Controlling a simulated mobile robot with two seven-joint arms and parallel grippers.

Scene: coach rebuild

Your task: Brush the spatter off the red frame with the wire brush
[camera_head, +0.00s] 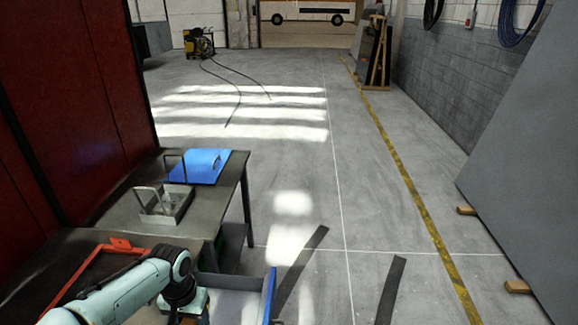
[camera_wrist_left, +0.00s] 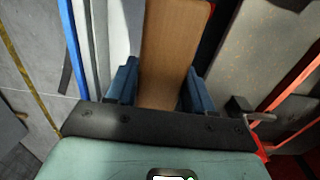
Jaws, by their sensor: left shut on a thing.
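The red frame (camera_head: 72,285) lies on the near dark workbench at lower left, with a red tab on its far bar; my arm covers part of it. Red bars of the frame also show at the right of the left wrist view (camera_wrist_left: 293,73). My left gripper (camera_wrist_left: 157,85) is shut on a flat wooden piece (camera_wrist_left: 170,45), which looks like the wire brush's handle; no bristles show. In the head view the left gripper (camera_head: 187,303) is just right of the frame, beside the bench edge. I cannot make out spatter on the frame. My right gripper is out of view.
A blue-edged bin (camera_head: 270,290) stands beside my gripper. Dark strips (camera_head: 300,270) lie on the floor. A grey panel (camera_head: 530,160) leans at right. The middle floor is clear.

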